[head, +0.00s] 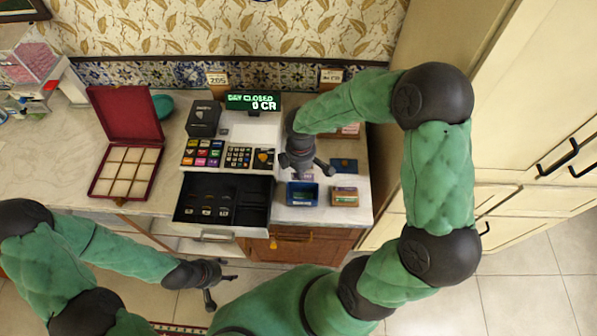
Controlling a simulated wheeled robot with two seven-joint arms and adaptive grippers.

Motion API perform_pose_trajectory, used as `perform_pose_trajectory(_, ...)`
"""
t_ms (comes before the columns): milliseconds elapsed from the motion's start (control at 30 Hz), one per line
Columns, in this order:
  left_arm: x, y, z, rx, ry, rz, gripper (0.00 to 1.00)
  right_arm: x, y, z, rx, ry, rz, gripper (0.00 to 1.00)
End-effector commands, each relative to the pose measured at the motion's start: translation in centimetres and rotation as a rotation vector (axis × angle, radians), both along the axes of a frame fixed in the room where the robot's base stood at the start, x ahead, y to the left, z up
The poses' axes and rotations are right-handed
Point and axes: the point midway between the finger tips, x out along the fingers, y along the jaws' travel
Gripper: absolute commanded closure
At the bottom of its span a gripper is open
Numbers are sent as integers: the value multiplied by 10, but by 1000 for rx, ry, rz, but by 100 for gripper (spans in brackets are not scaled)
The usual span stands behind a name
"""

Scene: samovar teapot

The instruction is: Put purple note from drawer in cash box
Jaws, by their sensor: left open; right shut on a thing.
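The open black cash drawer (224,226) sticks out below the register and shows several compartments, which look mostly empty. A small blue open-topped box (302,202), which looks like the cash box, stands on the counter right of the drawer. My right gripper (304,172) is just behind and above this box, pointing down. It is shut on a small purple thing (303,175), apparently the purple note, mostly hidden by the gripper. My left gripper (221,289) is open and empty, low in front of the counter and drawer.
A register display (253,102) reads "DAY CLOSED 0 CR". A small brown box (344,197) stands right of the blue box. A red case (125,158) with empty compartments lies open at left. A dark box (203,119) stands behind the keypads.

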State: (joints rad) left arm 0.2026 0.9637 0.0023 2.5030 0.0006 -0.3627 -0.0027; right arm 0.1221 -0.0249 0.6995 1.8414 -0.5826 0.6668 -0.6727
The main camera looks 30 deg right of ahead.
Motion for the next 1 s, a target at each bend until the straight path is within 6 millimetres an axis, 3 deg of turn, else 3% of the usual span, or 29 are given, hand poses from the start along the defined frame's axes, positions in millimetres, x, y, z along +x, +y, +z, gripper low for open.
perform_pose_trajectory(1000, 0, 0, -66, 0, 1, 0, 47, 0, 0, -83, 0, 0, 0, 100)
